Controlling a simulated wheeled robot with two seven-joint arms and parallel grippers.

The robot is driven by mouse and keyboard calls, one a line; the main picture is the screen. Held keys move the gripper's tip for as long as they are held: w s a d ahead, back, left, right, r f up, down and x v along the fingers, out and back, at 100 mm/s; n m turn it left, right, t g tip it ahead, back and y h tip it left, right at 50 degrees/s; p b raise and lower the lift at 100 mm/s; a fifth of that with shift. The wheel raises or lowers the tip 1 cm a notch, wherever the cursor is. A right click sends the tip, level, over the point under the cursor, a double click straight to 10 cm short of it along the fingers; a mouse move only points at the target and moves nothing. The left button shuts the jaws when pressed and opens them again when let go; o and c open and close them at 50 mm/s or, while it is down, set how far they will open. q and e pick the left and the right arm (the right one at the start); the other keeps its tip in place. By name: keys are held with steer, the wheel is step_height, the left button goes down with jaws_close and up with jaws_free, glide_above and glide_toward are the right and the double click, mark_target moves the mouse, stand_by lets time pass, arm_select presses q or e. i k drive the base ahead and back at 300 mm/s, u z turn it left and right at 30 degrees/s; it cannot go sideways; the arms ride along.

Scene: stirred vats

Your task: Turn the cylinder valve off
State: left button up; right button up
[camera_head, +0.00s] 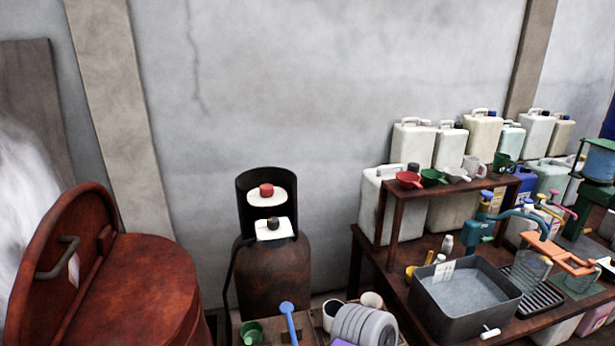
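A rusty dark gas cylinder (272,272) stands upright against the wall, left of the middle of the head view. A dark open collar (246,188) rises around its top. Inside the collar, a red knob (266,189) sits on a round white plate (279,197). Below it, a dark knob (273,223) sits on a square white plate (264,235). I cannot tell which knob is the cylinder valve, or whether it is on or off. Neither of my grippers is in view.
A rusty vat (160,285) with a raised lid stands at left. A brown bench (385,290) at right holds a grey basin (437,307), cups and bottles. A low crate with a grey ribbed item (362,326) lies in front of the cylinder. The wall above is bare.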

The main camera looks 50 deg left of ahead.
mark_target(266, 190)
steer(key=i, duration=1.15)
steer(key=u, duration=3.5)
